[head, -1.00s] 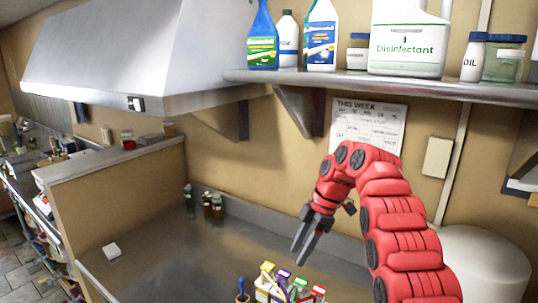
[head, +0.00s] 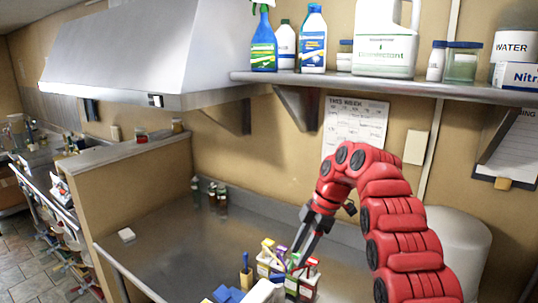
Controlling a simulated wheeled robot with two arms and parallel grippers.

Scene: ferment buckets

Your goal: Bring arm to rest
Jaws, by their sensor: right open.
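My right arm, red and segmented, comes in from the lower right of the head view and arches over the steel counter (head: 170,240). Its right gripper (head: 303,248) points down, open, with dark grey fingers. It is just above or behind a cluster of small white cartons (head: 290,280) with coloured tops; I cannot tell whether the fingers touch them. I see nothing held between the fingers. My left gripper is not in view.
A wall shelf (head: 400,86) holds spray bottles, a disinfectant jug (head: 385,45) and jars. A large white bucket (head: 460,245) stands right of my arm. Small dark bottles (head: 216,195) stand at the counter's back. The counter's middle is clear.

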